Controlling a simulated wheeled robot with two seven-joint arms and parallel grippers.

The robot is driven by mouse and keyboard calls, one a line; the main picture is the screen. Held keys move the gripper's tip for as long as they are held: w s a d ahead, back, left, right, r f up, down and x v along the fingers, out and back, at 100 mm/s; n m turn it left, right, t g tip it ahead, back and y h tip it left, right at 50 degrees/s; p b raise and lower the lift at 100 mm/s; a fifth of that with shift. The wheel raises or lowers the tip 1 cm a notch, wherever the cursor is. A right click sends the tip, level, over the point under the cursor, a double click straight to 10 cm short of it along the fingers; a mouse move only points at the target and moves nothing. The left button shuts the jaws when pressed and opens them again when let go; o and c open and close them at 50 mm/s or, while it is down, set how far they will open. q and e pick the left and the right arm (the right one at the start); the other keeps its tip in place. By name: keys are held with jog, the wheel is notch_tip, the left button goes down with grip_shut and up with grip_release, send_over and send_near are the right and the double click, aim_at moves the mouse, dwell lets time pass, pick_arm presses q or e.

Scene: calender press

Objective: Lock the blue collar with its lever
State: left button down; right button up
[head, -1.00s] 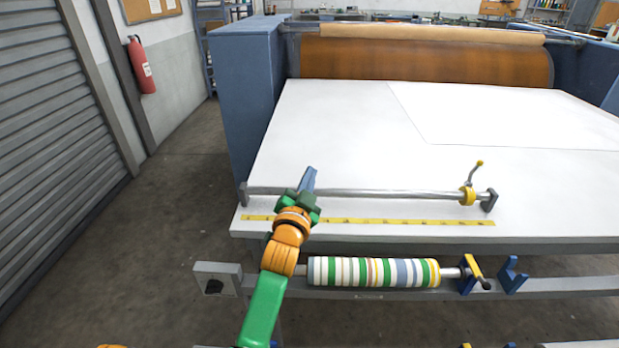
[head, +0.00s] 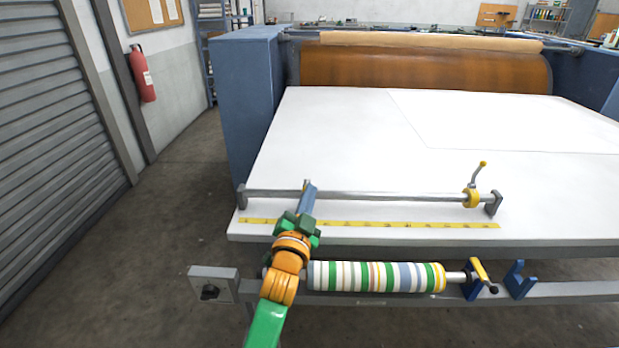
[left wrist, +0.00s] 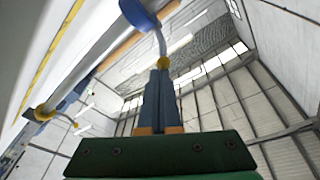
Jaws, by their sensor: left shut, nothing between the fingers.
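The blue collar (left wrist: 138,12) sits on the metal rail at the top of the left wrist view. Its thin metal lever ends in a yellow knob (left wrist: 163,62). In the head view my left gripper (head: 308,186) hides the collar, and only a bit of the knob shows at the fingertips. The left gripper's blue-grey fingers (left wrist: 157,78) are shut and empty. Their tips are right by the knob; I cannot tell whether they touch it. My right gripper is not in view.
A yellow collar (head: 472,198) with its own raised lever sits at the rail's right end. A yellow measuring tape (head: 370,224) lies along the white table (head: 350,140). A striped roll (head: 375,276) rests below the front edge. The table beyond the rail is clear.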

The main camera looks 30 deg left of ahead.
pick_arm(q)
jog(key=shift+s+d+f+b, duration=0.15)
jog(key=shift+f+b, duration=0.4)
jog(key=shift+f, duration=1)
